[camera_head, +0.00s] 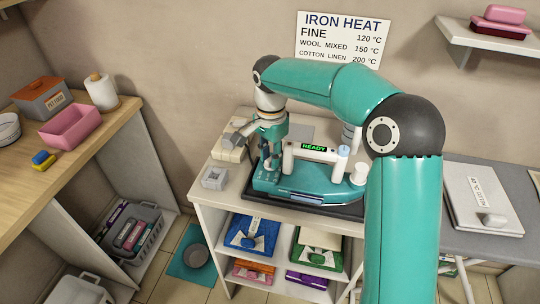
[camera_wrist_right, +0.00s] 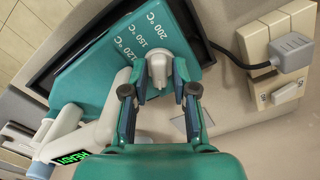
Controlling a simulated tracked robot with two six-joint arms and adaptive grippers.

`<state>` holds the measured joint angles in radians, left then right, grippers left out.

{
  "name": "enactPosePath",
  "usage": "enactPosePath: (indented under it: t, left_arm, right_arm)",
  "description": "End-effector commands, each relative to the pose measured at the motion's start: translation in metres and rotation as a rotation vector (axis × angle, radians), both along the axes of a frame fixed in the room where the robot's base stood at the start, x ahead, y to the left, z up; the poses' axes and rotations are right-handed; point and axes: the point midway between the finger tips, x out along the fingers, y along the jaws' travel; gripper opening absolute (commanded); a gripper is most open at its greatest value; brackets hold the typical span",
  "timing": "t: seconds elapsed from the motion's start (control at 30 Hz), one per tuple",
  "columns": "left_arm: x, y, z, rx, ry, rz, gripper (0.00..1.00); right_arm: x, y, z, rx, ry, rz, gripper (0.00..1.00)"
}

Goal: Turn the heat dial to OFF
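The teal iron (camera_head: 320,192) with a white handle rests on a dark tray on the white cabinet, and its green display (camera_head: 314,147) reads READY. In the right wrist view, the white heat dial (camera_wrist_right: 157,70) sits on the teal panel (camera_wrist_right: 105,85) beside the printed marks 120, 150 and 200 °C. My right gripper (camera_wrist_right: 160,68) is over the dial, with one finger on each side and small gaps seeming to show. The fingers hide part of the dial, so I cannot tell its exact setting. An OFF mark is not visible. My left gripper is not in view.
A beige switch box (camera_wrist_right: 275,50) with a grey plug (camera_wrist_right: 292,50) stands beside the iron. A sign (camera_head: 342,38) on the wall lists iron heats. A grey board (camera_head: 485,235) with a white folded item is at the right.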

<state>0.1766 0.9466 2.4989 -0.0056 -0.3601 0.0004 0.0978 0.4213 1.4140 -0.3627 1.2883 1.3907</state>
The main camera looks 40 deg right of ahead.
Motion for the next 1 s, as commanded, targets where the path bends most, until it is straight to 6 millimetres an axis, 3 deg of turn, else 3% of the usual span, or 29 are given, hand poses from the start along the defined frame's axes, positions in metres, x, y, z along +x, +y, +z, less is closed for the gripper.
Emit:
enactPosePath:
  t: [0.17,0.33,0.73,1.0]
  left_arm:
    - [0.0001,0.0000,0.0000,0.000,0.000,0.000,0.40]
    - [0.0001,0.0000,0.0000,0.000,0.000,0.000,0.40]
    - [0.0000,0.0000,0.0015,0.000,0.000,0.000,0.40]
    - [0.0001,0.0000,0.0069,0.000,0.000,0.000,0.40]
  right_arm:
    - [-0.0001,-0.0001,0.0000,0.000,0.001,0.000,0.25]
    - [-0.0001,-0.0001,0.0001,0.000,0.001,0.000,0.00]
    - [0.0002,0.0000,0.0009,0.000,0.000,0.030,0.00]
    - [0.0004,0.0001,0.0017,0.000,0.000,0.163,0.00]
